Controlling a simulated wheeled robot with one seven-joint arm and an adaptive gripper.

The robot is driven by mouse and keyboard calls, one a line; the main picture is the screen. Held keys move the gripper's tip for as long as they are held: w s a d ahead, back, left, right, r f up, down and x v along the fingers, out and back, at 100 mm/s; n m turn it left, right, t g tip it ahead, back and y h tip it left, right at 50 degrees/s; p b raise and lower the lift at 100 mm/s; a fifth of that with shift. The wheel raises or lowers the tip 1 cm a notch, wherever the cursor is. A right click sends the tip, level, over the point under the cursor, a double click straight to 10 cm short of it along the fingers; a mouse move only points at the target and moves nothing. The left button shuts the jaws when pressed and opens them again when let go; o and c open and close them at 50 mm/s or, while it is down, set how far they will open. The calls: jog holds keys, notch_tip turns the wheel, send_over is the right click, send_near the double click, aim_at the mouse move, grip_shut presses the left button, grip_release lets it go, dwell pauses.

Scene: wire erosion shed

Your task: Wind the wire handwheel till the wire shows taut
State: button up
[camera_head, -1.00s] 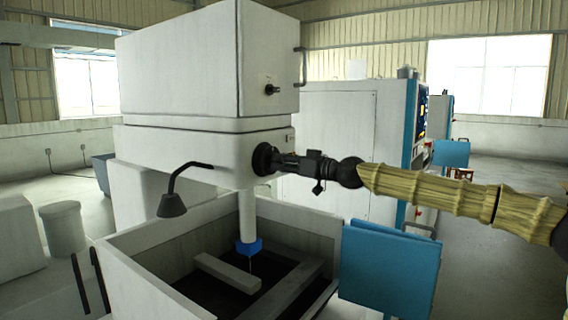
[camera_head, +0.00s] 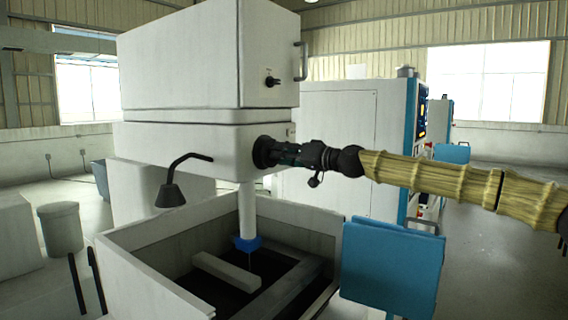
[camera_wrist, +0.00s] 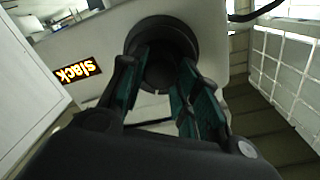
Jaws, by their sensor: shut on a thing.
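The black wire handwheel (camera_head: 263,152) sits on the side of the white machine head. It also fills the top middle of the wrist view (camera_wrist: 163,50), where its lower part is partly hidden by the fingers. My gripper (camera_head: 284,154) is at the handwheel with its fingers on either side of the hub, shut on it; the fingers show in the wrist view too (camera_wrist: 160,88). A lit sign (camera_wrist: 77,71) beside the wheel reads "slack", upside down in the picture. The thin wire (camera_head: 250,262) below the blue nozzle (camera_head: 247,243) is barely visible.
The open tank (camera_head: 150,240) with a pale bar (camera_head: 225,270) inside lies below the head. A blue panel (camera_head: 390,265) hangs at the tank's right. A black lamp (camera_head: 172,192) juts out front. A white cabinet (camera_head: 337,140) stands behind my arm.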

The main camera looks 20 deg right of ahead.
jog(key=shift+d+r+m+b, duration=0.1)
jog(key=shift+m+b, duration=0.25)
jog(key=shift+m, duration=0.25)
jog(key=shift+d+r+m+b, duration=0.1)
jog(key=shift+m+b, duration=0.2)
jog(key=shift+m, duration=0.3)
jog(key=shift+r, duration=0.1)
jog(key=o, duration=1)
jog(key=shift+f, duration=0.2)
jog(key=v, duration=1.2)
